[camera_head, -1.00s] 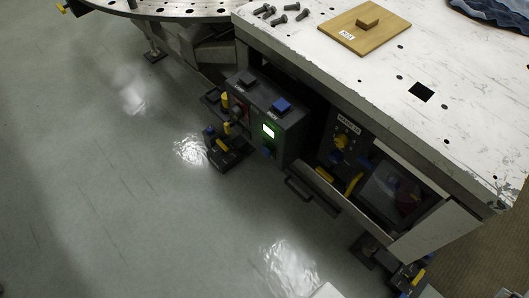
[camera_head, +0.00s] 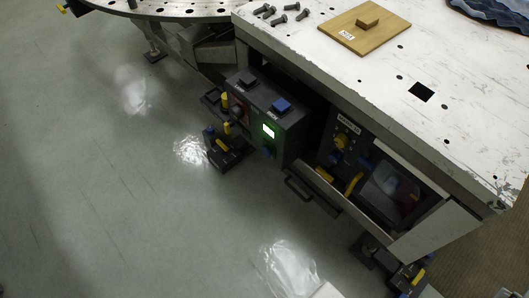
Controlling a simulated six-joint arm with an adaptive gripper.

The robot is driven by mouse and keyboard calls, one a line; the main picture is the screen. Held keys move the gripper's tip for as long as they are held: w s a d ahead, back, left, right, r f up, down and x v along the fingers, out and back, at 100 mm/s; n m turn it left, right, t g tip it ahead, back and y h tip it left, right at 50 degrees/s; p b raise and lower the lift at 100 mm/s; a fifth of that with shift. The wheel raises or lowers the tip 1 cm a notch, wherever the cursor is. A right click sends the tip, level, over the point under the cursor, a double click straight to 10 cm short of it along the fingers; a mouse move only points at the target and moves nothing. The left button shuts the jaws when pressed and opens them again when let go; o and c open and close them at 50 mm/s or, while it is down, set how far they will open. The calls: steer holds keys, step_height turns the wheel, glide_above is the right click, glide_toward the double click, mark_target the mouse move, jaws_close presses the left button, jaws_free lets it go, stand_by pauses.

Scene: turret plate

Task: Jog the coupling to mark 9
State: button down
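A round metal turret plate (camera_head: 180,12) with holes along its rim shows at the top left, cut off by the picture edge. A dark control box (camera_head: 262,122) hangs at the bench's left end. It has a blue button (camera_head: 281,105) and a dark button (camera_head: 247,80) on top, and a lit green display (camera_head: 268,131) on its front. The button labels are too small to read. I cannot make out the coupling or mark 9. My gripper is not in view.
The worn white bench (camera_head: 370,95) carries several bolts (camera_head: 281,15), a wooden board (camera_head: 363,27) with a block and label, and a dark blue cloth (camera_head: 495,12). Below, an open drawer (camera_head: 325,190) juts out near a panel with a yellow knob (camera_head: 341,141). The floor at left is clear.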

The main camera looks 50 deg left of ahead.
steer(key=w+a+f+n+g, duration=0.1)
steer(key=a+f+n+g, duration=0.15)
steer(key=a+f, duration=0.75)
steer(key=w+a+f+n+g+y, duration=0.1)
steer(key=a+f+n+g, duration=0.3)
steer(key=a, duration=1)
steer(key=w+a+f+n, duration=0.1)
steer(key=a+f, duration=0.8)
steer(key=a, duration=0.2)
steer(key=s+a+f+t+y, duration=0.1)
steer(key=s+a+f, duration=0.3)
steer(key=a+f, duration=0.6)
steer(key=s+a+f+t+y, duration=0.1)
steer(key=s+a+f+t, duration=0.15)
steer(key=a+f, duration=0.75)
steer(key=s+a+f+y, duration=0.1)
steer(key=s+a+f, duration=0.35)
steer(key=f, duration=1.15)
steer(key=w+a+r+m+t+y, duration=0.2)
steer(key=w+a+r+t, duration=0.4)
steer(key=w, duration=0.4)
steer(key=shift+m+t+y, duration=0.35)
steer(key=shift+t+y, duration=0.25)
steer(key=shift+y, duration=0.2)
